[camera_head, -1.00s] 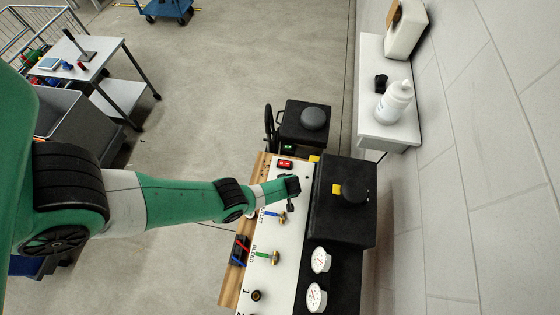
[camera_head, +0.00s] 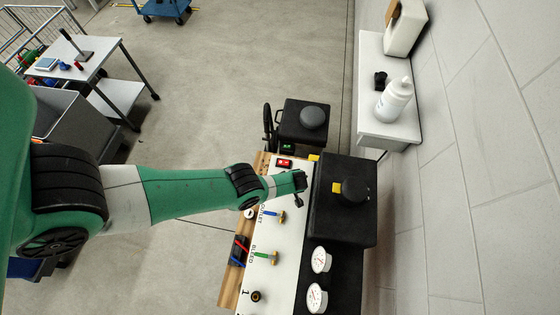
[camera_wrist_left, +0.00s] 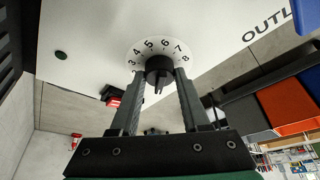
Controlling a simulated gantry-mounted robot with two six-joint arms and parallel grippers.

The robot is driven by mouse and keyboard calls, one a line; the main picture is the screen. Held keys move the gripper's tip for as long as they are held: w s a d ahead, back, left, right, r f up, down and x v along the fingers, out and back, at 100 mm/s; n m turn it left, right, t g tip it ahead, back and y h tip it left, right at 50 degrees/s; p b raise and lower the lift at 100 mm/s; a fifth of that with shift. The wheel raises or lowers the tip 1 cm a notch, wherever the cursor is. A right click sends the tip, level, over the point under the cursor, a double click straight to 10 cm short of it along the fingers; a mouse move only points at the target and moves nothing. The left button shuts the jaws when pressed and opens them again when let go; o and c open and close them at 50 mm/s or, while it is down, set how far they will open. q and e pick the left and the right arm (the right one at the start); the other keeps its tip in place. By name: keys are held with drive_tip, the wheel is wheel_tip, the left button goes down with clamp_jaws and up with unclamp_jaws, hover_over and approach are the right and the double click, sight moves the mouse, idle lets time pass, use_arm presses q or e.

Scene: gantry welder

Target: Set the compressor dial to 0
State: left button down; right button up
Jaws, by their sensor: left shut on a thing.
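The compressor dial is a round black knob (camera_wrist_left: 158,68) on a white numbered scale (camera_wrist_left: 140,48); the figures 3 to 8 show around its upper side in the left wrist view. The lower part of the scale is hidden by the knob and fingers, and I cannot tell which figure the knob points at. My left gripper (camera_wrist_left: 159,82) is shut on the knob, one finger on each side. In the head view my left gripper (camera_head: 300,182) is over the white panel (camera_head: 287,236) and hides the dial. My right gripper is not in view.
A red switch (camera_head: 285,163) sits above the gripper on the panel. A blue valve lever (camera_head: 271,214) and a green one (camera_head: 265,257) are below it. A black housing (camera_head: 345,215) and white gauges (camera_head: 321,260) lie to the right.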

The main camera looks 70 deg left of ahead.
use_arm(q)
drive_tip(key=shift+c, duration=1.9)
unclamp_jaws()
drive_tip(key=p+v, duration=1)
drive_tip(key=v, duration=0.1)
drive_tip(key=shift+r, duration=0.35)
drive_tip(key=shift+w+d, duration=0.1)
drive_tip(key=shift+d, duration=0.05)
